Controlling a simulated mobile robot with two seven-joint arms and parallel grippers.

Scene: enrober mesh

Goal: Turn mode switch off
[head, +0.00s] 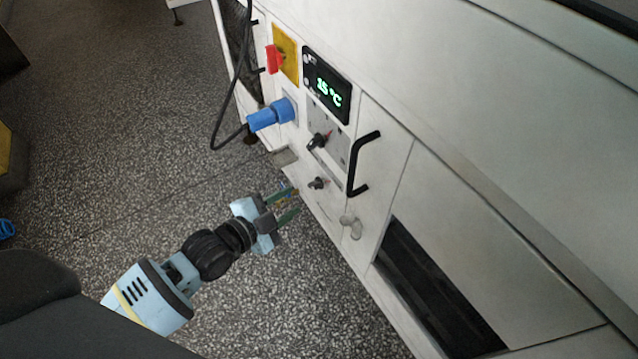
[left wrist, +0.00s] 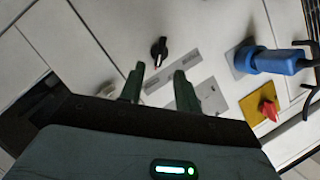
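Two black rotary knobs sit on the white machine's front panel in the head view: an upper knob (head: 318,141) with a red mark and a lower knob (head: 317,184). I cannot read which one is the mode switch. My left gripper (head: 294,202) is near the lower knob, its fingers pointing at the panel, open and empty. In the left wrist view one black knob (left wrist: 159,48) with a light pointer line lies just beyond the gap between the open fingertips (left wrist: 157,76), apparently not touched. My right gripper is not in view.
A black handle (head: 359,165), a blue plug (head: 264,117) with a cable, a red switch on a yellow plate (head: 286,54) and a display reading 15 °C (head: 328,87) surround the knobs. The speckled floor (head: 130,150) left of the machine is open.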

